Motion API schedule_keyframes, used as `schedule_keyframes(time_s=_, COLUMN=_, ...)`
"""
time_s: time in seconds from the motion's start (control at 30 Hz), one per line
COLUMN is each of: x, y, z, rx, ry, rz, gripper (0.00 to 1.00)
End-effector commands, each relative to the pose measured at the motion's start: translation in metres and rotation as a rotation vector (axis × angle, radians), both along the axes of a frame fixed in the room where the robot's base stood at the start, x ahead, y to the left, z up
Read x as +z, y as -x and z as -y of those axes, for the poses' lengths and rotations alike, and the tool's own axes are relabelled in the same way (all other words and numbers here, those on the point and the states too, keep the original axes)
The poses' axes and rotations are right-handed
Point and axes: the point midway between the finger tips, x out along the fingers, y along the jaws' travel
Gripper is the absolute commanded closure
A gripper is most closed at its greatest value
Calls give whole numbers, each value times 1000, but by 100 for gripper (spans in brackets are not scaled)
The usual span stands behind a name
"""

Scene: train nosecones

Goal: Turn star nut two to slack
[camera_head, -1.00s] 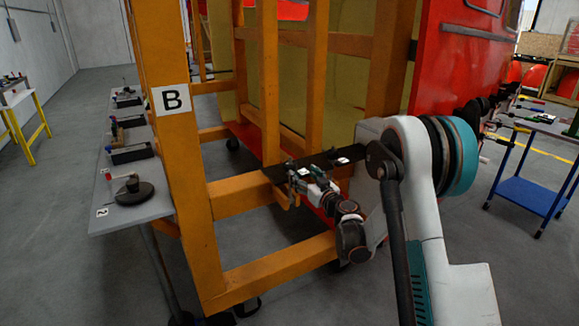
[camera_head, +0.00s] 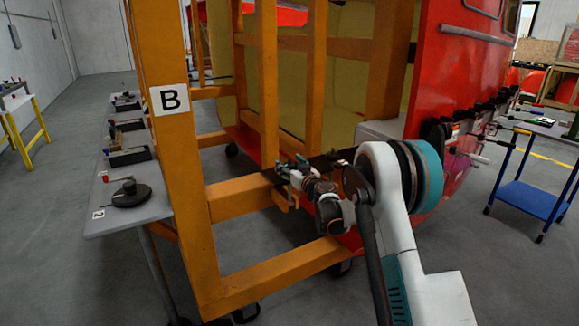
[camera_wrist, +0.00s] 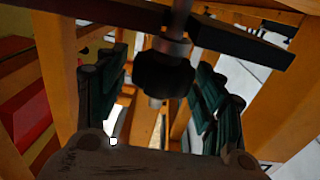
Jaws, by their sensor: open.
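A black star nut (camera_wrist: 163,76) sits on a metal threaded rod under a dark bar (camera_wrist: 240,45) in the wrist view. My gripper (camera_wrist: 160,64) is open, with one green-padded finger on each side of the nut. Gaps show between the nut and both fingers. In the head view my gripper (camera_head: 289,168) is at the orange frame's lower beam, beside a dark flat plate (camera_head: 328,160). The nut cannot be made out there, and no number on it is readable.
The orange frame (camera_head: 166,150), marked B, has posts and beams close around my arm. A grey table (camera_head: 150,215) with tools stands left. A red train nosecone (camera_head: 455,70) and a blue trolley (camera_head: 530,195) stand right.

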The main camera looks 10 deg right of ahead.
Motion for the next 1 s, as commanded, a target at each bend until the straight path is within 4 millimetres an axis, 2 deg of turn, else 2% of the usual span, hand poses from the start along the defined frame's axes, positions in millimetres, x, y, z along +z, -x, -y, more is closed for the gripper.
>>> schedule_keyframes(time_s=0.03, x=0, y=0, z=0, rx=0, ry=0, rz=0, gripper=42)
schedule_keyframes(time_s=0.2, x=0, y=0, z=0, rx=0, ry=0, rz=0, gripper=81)
schedule_keyframes(time_s=0.23, x=0, y=0, z=0, rx=0, ry=0, rz=0, gripper=83)
schedule_keyframes(time_s=0.67, x=0, y=0, z=2, rx=66, ry=0, rz=0, gripper=83)
schedule_keyframes(time_s=1.0, x=-1, y=-1, z=3, rx=325, ry=0, rz=0, gripper=83)
